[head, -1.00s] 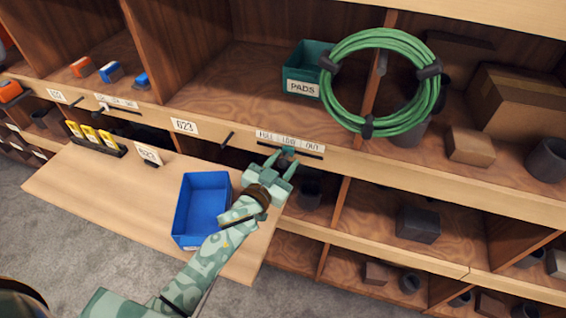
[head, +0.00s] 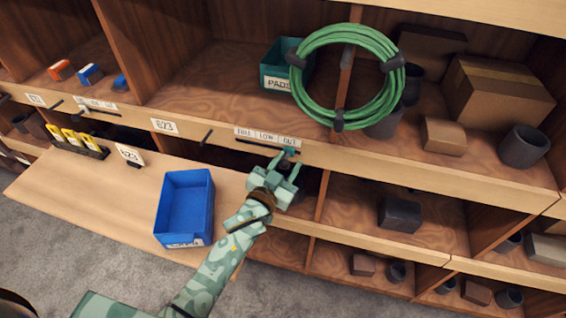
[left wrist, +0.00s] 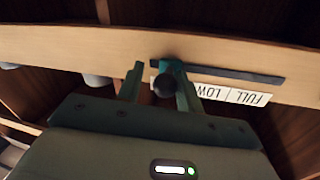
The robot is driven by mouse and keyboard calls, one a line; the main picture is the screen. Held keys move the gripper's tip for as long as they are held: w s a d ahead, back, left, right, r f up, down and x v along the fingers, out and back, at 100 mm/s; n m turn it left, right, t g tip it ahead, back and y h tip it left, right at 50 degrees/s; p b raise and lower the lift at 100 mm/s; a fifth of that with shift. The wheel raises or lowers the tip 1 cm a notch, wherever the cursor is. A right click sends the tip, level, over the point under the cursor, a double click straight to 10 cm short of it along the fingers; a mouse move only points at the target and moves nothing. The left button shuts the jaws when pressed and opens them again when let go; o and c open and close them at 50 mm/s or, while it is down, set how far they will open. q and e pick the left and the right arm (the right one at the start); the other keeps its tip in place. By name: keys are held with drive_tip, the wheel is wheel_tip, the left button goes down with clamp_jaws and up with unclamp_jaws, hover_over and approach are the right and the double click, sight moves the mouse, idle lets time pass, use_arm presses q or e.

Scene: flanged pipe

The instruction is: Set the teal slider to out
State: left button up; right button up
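The teal slider (head: 290,152) sits at the right end of its dark slot, under OUT on the FULL, LOW, OUT label (head: 267,135). In the left wrist view, upside down, the teal slider (left wrist: 172,67) with its dark round knob (left wrist: 164,86) is at the slot's left end; FULL and LOW on the label (left wrist: 215,89) are readable, OUT is covered. My left gripper (head: 285,165) is at the slider. Its fingers (left wrist: 160,88) are apart on either side of the knob; one is close against it, and a gap shows on the other side. My right gripper is not in view.
A blue bin (head: 186,205) stands on the wooden board (head: 90,195) left of my arm. A green hose coil (head: 347,75) hangs above the shelf edge. A teal PADS box (head: 279,68) sits behind it. A dark peg (head: 207,137) juts out left of the slot.

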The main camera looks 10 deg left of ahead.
use_arm(q)
drive_tip(key=shift+o, duration=0.2)
drive_tip(key=shift+d, duration=0.15)
drive_tip(key=shift+a, duration=0.2)
drive_tip(key=shift+s+a, duration=0.1)
drive_tip(key=shift+s, duration=0.3)
drive_tip(key=p+v, duration=0.1)
drive_tip(key=v, duration=1.4)
drive_tip(key=shift+s, duration=0.25)
